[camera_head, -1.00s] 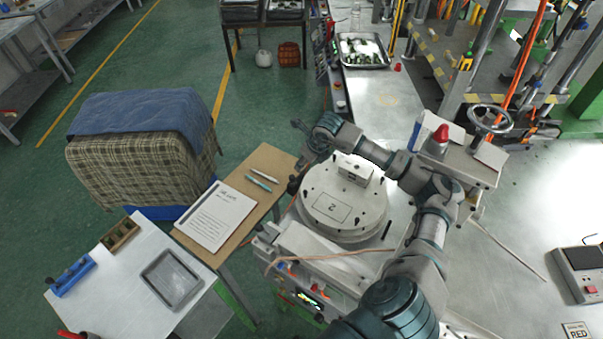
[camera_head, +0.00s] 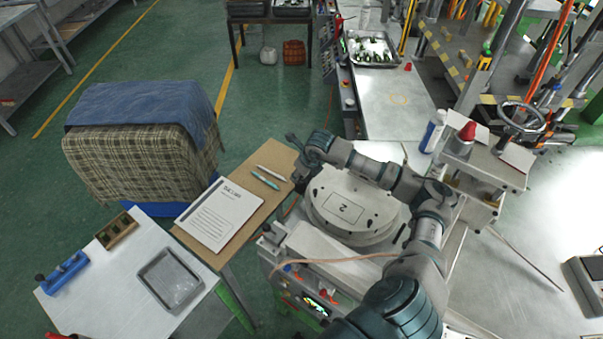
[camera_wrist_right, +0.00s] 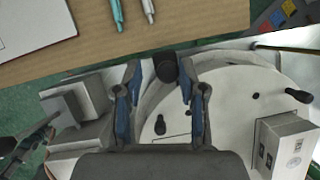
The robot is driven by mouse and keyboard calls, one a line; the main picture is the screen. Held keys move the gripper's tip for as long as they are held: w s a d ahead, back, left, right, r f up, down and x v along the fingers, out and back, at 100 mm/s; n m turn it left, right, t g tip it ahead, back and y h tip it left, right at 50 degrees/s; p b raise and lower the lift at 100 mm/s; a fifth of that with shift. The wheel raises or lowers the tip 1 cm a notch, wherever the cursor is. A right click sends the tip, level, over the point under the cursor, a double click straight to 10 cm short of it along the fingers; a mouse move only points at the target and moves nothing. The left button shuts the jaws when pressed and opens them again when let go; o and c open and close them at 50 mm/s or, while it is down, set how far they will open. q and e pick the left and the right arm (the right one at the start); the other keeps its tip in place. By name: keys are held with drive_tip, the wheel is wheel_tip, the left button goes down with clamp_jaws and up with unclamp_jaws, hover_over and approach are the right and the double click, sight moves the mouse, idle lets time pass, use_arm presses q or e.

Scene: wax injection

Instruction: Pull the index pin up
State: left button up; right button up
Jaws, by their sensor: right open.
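A round white turntable (camera_head: 345,207) marked "2" sits on the machine below my right forearm. In the right wrist view, a black knob (camera_wrist_right: 165,66), which looks like the index pin's head, stands at the turntable's edge. My right gripper (camera_wrist_right: 160,74) is open, with its blue-padded fingers on either side of the knob. I cannot tell whether either finger touches it. The right gripper (camera_head: 299,178) also shows in the head view at the turntable's left edge, where the wrist hides the knob. My left gripper is not in view.
A brown side board with a paper sheet (camera_head: 219,214) and two pens (camera_head: 268,178) lies left of the turntable. In the wrist view, a grey block (camera_wrist_right: 76,102) is left of the fingers, and a white box (camera_wrist_right: 285,145) and small black knobs stand on the turntable.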

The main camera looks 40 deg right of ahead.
drive_tip(key=shift+a, duration=0.4)
drive_tip(key=c, duration=0.4)
drive_tip(key=shift+d, duration=0.15)
clamp_jaws()
drive_tip(key=shift+s+d+f, duration=0.1)
drive_tip(key=shift+d+f, duration=0.2)
drive_tip(key=shift+d, duration=0.45)
drive_tip(key=shift+d+r, duration=0.2)
drive_tip(key=shift+r, duration=0.4)
drive_tip(key=shift+w+a+r, duration=0.2)
drive_tip(key=shift+r, duration=0.05)
drive_tip(key=shift+a+r, duration=0.1)
drive_tip(key=shift+a, duration=0.1)
drive_tip(key=shift+s, duration=0.1)
drive_tip(key=o, duration=0.9)
unclamp_jaws()
drive_tip(key=shift+d, duration=0.1)
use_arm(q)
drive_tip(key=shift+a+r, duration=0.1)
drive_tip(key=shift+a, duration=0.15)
use_arm(e)
drive_tip(key=shift+d, duration=0.15)
